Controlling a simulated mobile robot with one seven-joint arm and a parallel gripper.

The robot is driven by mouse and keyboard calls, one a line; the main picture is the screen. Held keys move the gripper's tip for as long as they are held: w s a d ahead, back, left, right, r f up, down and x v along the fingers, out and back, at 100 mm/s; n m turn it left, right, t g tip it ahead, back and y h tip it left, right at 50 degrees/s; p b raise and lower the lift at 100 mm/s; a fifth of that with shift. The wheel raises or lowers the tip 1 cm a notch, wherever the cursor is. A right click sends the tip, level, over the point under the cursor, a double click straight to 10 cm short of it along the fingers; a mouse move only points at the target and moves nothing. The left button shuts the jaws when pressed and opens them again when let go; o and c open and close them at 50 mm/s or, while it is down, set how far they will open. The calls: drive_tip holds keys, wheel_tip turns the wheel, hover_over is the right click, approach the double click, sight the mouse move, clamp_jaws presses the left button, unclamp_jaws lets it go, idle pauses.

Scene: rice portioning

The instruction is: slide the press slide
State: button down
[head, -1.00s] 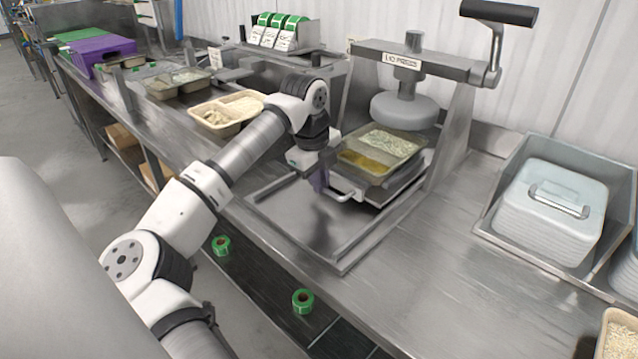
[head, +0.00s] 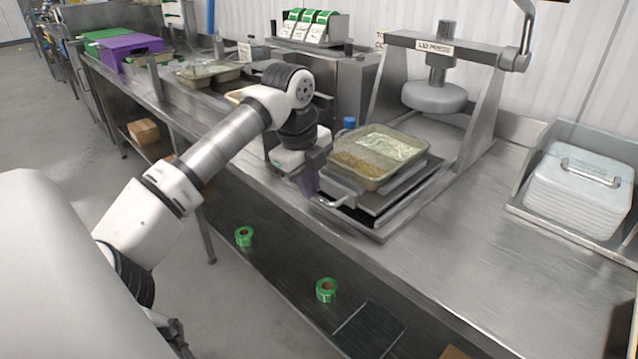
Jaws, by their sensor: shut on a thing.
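The press slide (head: 398,192) is a flat metal carriage with a front handle (head: 338,199). It is drawn out toward the front edge of the counter, in front of the lid press (head: 436,96). A two-part tray (head: 366,172) sits on it, with a yellow-brown food in the near compartment and a pale food in the far one. My gripper (head: 312,190) is shut on the handle at its left end. The fingertips are partly hidden by my wrist and the handle.
A container of stacked white lids (head: 572,194) stands at the right. A label dispenser (head: 308,28) and a purple box (head: 128,52) are at the back. Two green label rolls (head: 326,290) lie below the counter. The counter right of the slide is clear.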

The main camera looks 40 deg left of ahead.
drive_tip(key=shift+s, duration=0.65)
drive_tip(key=shift+f, duration=0.1)
drive_tip(key=c, duration=1.5)
unclamp_jaws()
drive_tip(key=shift+s+a, duration=0.1)
drive_tip(key=shift+s, duration=0.05)
drive_tip(key=r, duration=0.4)
drive_tip(key=s+r+b, duration=0.1)
drive_tip(key=r, duration=0.4)
drive_tip(key=s+r, duration=0.1)
drive_tip(key=r, duration=0.3)
drive_tip(key=shift+s+r, duration=0.25)
drive_tip(key=shift+r, duration=0.15)
